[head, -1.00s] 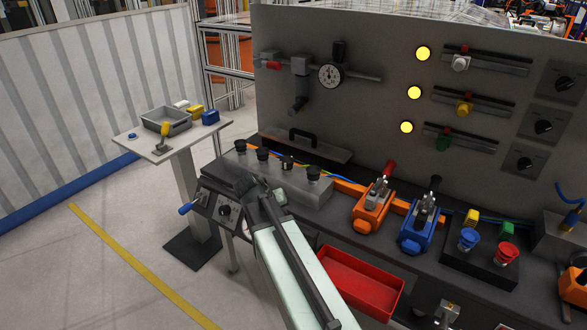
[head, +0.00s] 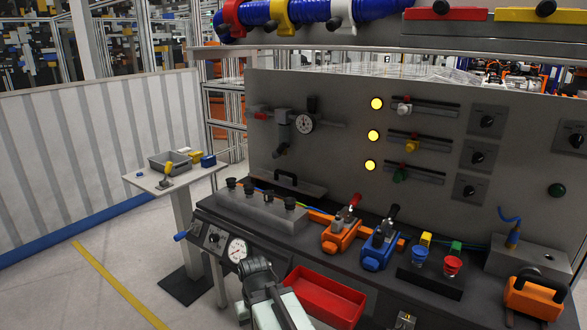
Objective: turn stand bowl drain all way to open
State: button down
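On the grey upright panel, a pipe carries a grey unit with a dark lower end (head: 281,148), which may be the bowl and its drain. It is too small to tell its setting. A red part and a round gauge (head: 304,123) are on the same pipe. My gripper (head: 258,268) is at the end of my arm, low in front of the bench's front edge, well below and apart from the pipe unit. Its fingers do not show clearly. I see nothing held.
The bench front has a blue-handled lever (head: 182,235), a black knob (head: 214,238) and a gauge (head: 237,250). A red tray (head: 325,297) is right of my arm. Orange (head: 340,236) and blue (head: 379,250) clamps stand behind. A small side table (head: 150,182) is left; floor there is clear.

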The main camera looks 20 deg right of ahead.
aim_at(278, 153)
jog(key=k, duration=0.85)
jog(key=z, duration=0.1)
jog(key=i, duration=2.5)
jog(key=u, duration=1.65)
